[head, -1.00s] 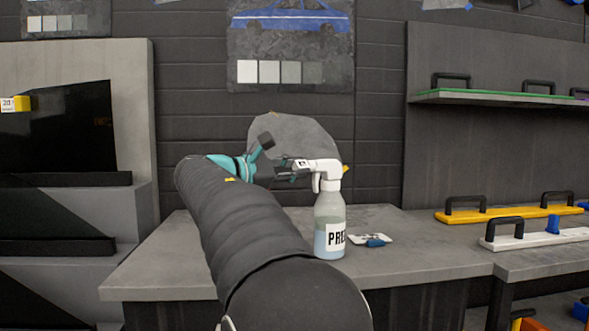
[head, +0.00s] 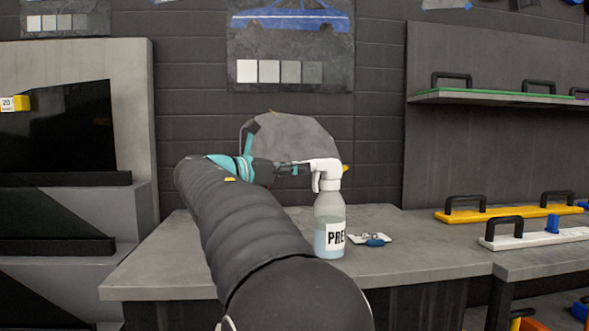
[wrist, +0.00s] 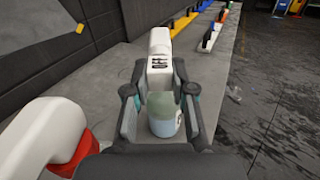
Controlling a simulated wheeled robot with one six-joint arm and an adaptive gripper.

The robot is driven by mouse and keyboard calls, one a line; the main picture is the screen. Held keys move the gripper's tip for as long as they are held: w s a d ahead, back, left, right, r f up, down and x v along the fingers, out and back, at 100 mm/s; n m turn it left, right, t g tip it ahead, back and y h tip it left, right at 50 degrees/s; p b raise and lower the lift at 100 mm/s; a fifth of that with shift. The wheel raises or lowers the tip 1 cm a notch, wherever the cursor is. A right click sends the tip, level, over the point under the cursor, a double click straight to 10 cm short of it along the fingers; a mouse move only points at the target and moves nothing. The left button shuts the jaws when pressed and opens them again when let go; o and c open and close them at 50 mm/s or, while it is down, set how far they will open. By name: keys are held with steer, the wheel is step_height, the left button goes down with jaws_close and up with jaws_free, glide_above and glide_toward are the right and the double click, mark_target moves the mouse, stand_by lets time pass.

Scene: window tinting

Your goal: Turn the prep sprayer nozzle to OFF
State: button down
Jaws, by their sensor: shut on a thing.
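The prep sprayer (head: 328,229) is a clear bottle of pale blue liquid with a "PRE…" label, upright on the grey bench. Its white head (head: 326,166) points its nozzle left, toward my gripper. My gripper (head: 292,169) is level at nozzle height and shut on the nozzle. In the wrist view my gripper's fingers (wrist: 160,92) stand on both sides of the white nozzle (wrist: 160,68), whose upper face shows sideways "OFF" lettering. The bottle (wrist: 162,116) shows below, between the fingers. The exact finger contact is hard to see.
The grey bench (head: 150,270) is mostly clear. A small white and blue item (head: 372,239) lies right of the bottle. A rounded grey panel (head: 300,132) stands behind. Yellow (head: 500,213) and white (head: 540,238) handled tools lie to the right.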

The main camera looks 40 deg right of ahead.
stand_by(0.3)
steer(key=c, duration=1)
jaws_free()
steer(key=shift+o, duration=0.2)
steer(key=w+a, duration=0.1)
steer(key=a, duration=1.1)
